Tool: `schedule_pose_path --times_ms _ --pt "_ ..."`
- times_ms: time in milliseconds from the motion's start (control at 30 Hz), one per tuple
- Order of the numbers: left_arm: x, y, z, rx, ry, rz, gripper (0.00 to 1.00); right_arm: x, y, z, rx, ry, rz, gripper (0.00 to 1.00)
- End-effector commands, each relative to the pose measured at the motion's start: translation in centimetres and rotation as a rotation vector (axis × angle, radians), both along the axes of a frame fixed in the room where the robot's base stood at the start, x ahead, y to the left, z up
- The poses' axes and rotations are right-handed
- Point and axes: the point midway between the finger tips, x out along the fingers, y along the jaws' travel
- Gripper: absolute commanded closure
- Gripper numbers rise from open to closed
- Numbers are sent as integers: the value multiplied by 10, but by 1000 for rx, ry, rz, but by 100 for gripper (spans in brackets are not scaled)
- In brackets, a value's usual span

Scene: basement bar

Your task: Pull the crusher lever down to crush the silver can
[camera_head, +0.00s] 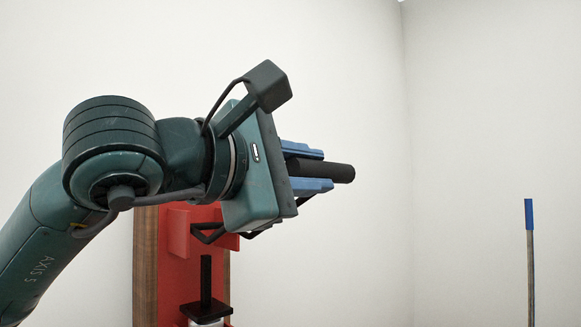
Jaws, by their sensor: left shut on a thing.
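My left gripper (322,169) is shut on the black cylindrical grip of the crusher lever (344,173), with one blue finger above it and one below. The grip's end sticks out to the right past the fingers. My gripper and arm hide much of the lever. The red can crusher (178,262) is below and behind my arm, with a black rod and plate (206,308) in it. A small pale strip under the plate at the bottom edge may be the silver can (208,322); the rest is cut off. My right gripper is not in view.
The crusher is fixed to a wooden board (145,268). A pole with a blue top (529,215) stands at the far right. Plain pale walls (480,110) are behind. The space right of the grip looks clear.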

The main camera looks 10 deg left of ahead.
Motion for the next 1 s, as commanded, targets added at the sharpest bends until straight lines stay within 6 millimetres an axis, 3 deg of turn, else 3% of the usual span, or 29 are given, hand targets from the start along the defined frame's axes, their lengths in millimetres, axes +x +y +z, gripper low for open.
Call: schedule_pose_path --times_ms 33,267,400,633,1000 --pt "-3 -4 -21 31 -19 -4 100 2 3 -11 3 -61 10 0" --pt "-8 -10 -65 157 -119 -3 100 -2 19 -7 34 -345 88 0" --pt "-8 -11 -84 186 -140 -3 100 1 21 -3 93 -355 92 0" --pt "-8 -11 -100 181 -136 -3 100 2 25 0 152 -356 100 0" --pt "-7 -10 -102 179 -134 0 100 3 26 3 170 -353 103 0"
